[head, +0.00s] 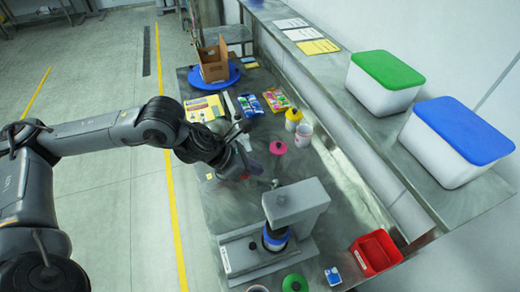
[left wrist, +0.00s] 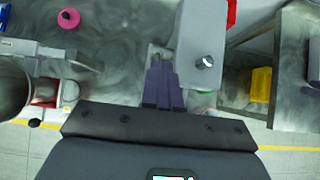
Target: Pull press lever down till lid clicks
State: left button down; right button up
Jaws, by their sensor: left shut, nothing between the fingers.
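The grey press (head: 297,203) stands near the front of the bench. A blue and white drum (head: 275,240) sits beneath its head; the drum's top and lid are hidden there. In the left wrist view, a short silver rod end (left wrist: 204,62) sticks out of the press head (left wrist: 200,35); it looks like part of the lever, but the whole lever cannot be made out. My left gripper (head: 270,183) is beside the press head. In the wrist view its dark fingers (left wrist: 160,68) are shut and empty, left of the rod end and apart from it. My right gripper is not in view.
A pink lid (head: 278,147), yellow jar (head: 293,118) and pale cup (head: 304,134) stand beyond the press. A red bin (head: 376,251) and green round lid (head: 295,283) are nearer. A shelf with white boxes (head: 381,96) borders the right side.

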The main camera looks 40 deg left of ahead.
pick_arm(q)
jog(key=shift+w+d+r+p, duration=0.25)
jog(key=shift+w+r+p, duration=0.3)
jog(key=shift+r+p, duration=0.1)
jog(key=w+p, duration=0.1)
jog(key=w+d+r+p, duration=0.1)
jog(key=w, duration=0.1)
jog(key=w+d+r+p, duration=0.1)
jog(key=shift+w+d+r, duration=0.1)
jog(key=shift+w, duration=0.05)
jog(key=s+a+r+p, duration=0.1)
jog(key=r+p, duration=0.2)
jog(key=r, duration=0.1)
jog(key=s+r+p, duration=0.2)
jog(key=r+p, duration=0.1)
jog(key=r, duration=0.2)
jog(key=shift+s+a+r, duration=0.3)
jog(key=shift+a, duration=0.05)
dwell(0.4)
